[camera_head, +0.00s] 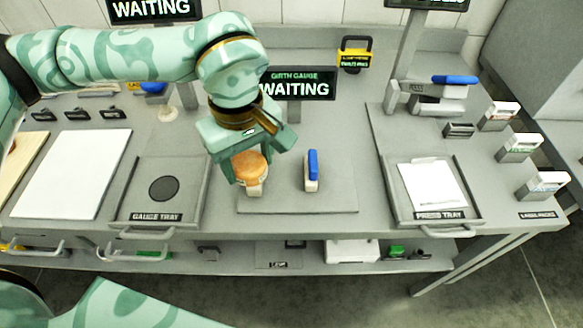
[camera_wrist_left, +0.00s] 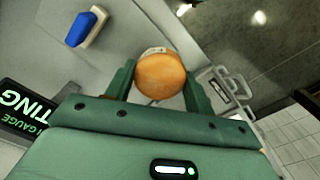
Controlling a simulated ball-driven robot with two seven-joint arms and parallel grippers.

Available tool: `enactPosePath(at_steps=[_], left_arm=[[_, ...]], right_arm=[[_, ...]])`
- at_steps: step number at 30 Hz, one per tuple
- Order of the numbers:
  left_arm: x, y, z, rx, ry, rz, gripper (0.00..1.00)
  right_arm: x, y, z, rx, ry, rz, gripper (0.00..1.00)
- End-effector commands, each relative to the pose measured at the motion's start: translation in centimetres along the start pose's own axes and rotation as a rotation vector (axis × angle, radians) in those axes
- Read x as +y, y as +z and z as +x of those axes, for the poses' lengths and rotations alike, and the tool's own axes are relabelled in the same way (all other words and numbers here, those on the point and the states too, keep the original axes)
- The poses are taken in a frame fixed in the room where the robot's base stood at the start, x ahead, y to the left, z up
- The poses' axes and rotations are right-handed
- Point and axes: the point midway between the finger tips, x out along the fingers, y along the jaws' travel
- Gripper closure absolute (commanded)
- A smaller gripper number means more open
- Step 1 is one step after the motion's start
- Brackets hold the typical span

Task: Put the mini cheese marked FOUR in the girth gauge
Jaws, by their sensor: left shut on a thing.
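My left gripper (camera_head: 250,160) is shut on an orange round mini cheese (camera_head: 250,168), one finger on each side. The cheese also shows between the fingers in the left wrist view (camera_wrist_left: 160,76). A pale label shows at its edge, but its marking is not readable. The cheese is at the left part of the girth gauge (camera_head: 330,198), in front of a small pale block; I cannot tell whether it touches the gauge. The gauge's blue-topped jaw (camera_head: 312,170) stands to the right, apart from the cheese. The gauge sign (camera_head: 297,86) reads WAITING. My right gripper is not in view.
The gauge tray (camera_head: 125,200) with a dark disc lies left of the gauge. The press tray (camera_head: 470,200) with a white sheet lies right. A white board (camera_head: 70,172) is farther left. Label racks (camera_head: 518,146) line the right edge. The gauge plate's right part is clear.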

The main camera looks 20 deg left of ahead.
Motion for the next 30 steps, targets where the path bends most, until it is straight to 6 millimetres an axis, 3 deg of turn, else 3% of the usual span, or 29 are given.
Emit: enactPosePath(at_steps=[3,9,17,23,30], left_arm=[[3.5,-1.1,2.0,-0.003,-0.002,-0.002,0.75],[6.5,-2.1,5.8,-0.003,-0.002,-0.001,0.75],[8.0,-2.6,7.5,-0.001,0.0,0.0,0.75],[8.2,-2.7,10.8,-0.004,-0.003,0.0,0.75],[8.2,-2.7,10.7,0.001,0.001,0.001,0.75]], right_arm=[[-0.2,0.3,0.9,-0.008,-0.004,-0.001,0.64],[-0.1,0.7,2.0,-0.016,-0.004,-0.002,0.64],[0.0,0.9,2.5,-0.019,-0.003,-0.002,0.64],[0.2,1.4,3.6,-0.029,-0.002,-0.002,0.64],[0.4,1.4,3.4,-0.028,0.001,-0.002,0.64]])
